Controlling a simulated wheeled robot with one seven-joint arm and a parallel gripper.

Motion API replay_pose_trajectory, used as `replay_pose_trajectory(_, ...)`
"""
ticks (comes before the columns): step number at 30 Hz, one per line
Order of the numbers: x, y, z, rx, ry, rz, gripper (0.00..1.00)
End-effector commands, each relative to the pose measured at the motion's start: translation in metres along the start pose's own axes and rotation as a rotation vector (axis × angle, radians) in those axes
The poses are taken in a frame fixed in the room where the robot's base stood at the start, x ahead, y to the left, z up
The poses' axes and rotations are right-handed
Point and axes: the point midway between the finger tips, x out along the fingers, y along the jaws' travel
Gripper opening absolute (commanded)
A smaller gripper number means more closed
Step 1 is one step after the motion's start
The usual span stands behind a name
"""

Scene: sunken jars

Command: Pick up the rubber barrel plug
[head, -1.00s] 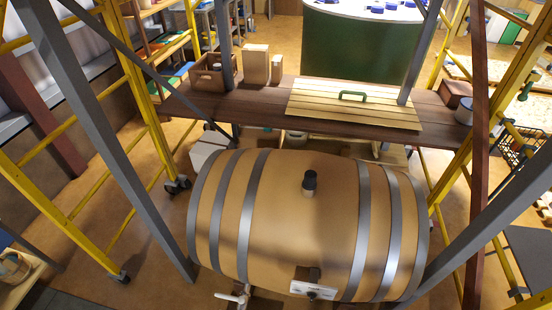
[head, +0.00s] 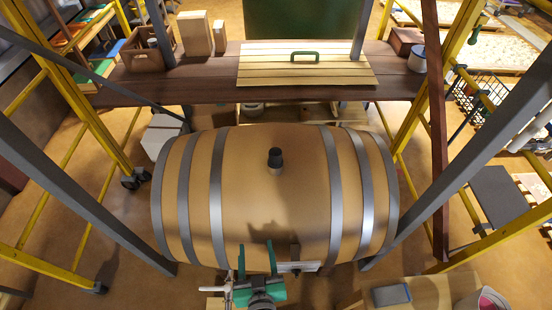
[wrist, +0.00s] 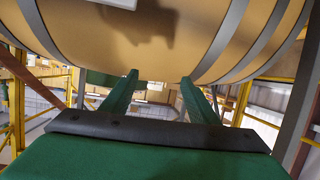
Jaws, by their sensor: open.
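The dark rubber barrel plug (head: 275,155) stands upright in a paler collar on top of the large wooden barrel (head: 290,200). It is out of sight in the wrist view, where only the barrel's curved side (wrist: 165,35) shows. My gripper (head: 256,246) is at the barrel's near side, below the plug in the head view. Its two green fingers are apart, with nothing seen between them. They also show in the wrist view (wrist: 158,85), pointing toward the barrel's lower side. I cannot tell whether they touch the barrel.
A dark plank shelf (head: 200,85) runs behind the barrel, holding a slatted lid (head: 260,70) with a green handle, boxes and a crate (head: 146,52). Grey posts and yellow scaffold frames (head: 85,110) flank the barrel.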

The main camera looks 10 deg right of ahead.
Motion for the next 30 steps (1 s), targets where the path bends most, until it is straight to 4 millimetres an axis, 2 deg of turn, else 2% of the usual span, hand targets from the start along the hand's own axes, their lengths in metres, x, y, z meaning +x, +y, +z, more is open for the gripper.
replay_pose_trajectory(1, 0.018, 0.003, -0.010, 0.004, 0.002, 0.019, 0.55)
replay_pose_trajectory(6, 0.066, 0.020, -0.039, 0.024, -0.019, 0.097, 0.55)
replay_pose_trajectory(11, 0.105, 0.038, -0.075, 0.057, -0.036, 0.180, 0.55)
replay_pose_trajectory(15, 0.133, 0.054, -0.111, 0.098, -0.046, 0.256, 0.55)
replay_pose_trajectory(21, 0.154, 0.072, -0.156, 0.157, -0.055, 0.346, 0.55)
replay_pose_trajectory(23, 0.158, 0.076, -0.165, 0.171, -0.057, 0.365, 0.55)
replay_pose_trajectory(30, 0.169, 0.085, -0.178, 0.196, -0.063, 0.397, 0.55)
